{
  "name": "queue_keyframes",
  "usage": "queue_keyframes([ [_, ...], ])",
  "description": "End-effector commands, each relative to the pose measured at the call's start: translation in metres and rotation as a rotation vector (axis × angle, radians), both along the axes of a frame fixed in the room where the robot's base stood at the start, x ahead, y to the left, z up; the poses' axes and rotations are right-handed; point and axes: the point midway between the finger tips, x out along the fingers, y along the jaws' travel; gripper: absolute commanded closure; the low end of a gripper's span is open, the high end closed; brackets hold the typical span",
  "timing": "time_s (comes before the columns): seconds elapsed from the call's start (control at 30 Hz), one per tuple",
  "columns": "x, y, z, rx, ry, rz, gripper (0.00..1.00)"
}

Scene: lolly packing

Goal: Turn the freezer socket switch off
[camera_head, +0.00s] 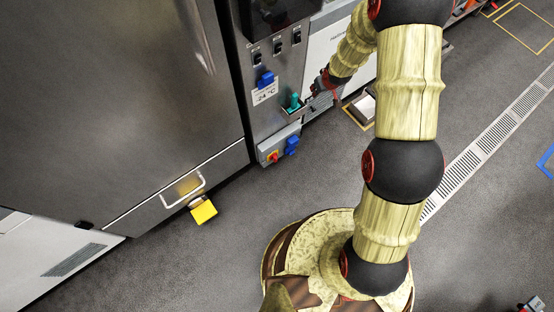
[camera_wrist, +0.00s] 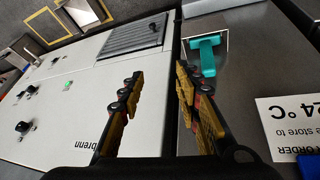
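A grey socket box (camera_head: 265,148) is fixed low on the narrow steel panel beside the large freezer door (camera_head: 120,100). A red rotary switch on a yellow base (camera_head: 274,157) is at its left, and a blue plug (camera_head: 292,145) is at its right. The switch's exact setting is too small to read. My gripper (camera_head: 316,100) is above and to the right of the socket box, near the panel. In the wrist view my gripper (camera_wrist: 158,108) has its fingers apart with nothing between them. The socket box and switch do not show in the wrist view.
A teal-handled tool (camera_head: 294,101) sits in a small holder on the panel; it also shows in the wrist view (camera_wrist: 207,52). A "-24 °C" label (camera_head: 265,93) and a blue part (camera_head: 265,79) are above. Floor in front is clear.

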Motion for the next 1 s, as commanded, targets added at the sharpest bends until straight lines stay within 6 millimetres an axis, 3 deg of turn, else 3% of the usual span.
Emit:
queue_keyframes([
  [0.03, -0.001, 0.002, -0.036, 0.005, 0.013, 0.014, 0.67],
  [0.1, -0.002, 0.006, -0.076, 0.013, 0.017, 0.035, 0.67],
  [0.37, -0.024, 0.021, -0.213, 0.051, 0.027, 0.103, 0.67],
  [0.47, -0.044, 0.029, -0.268, 0.074, 0.03, 0.128, 0.67],
  [0.7, -0.111, 0.052, -0.393, 0.143, 0.021, 0.186, 0.67],
  [0.8, -0.134, 0.068, -0.433, 0.186, -0.033, 0.219, 0.67],
  [0.9, -0.145, 0.089, -0.459, 0.248, -0.152, 0.259, 0.67],
  [1.0, -0.145, 0.109, -0.462, 0.312, -0.31, 0.297, 0.67],
])
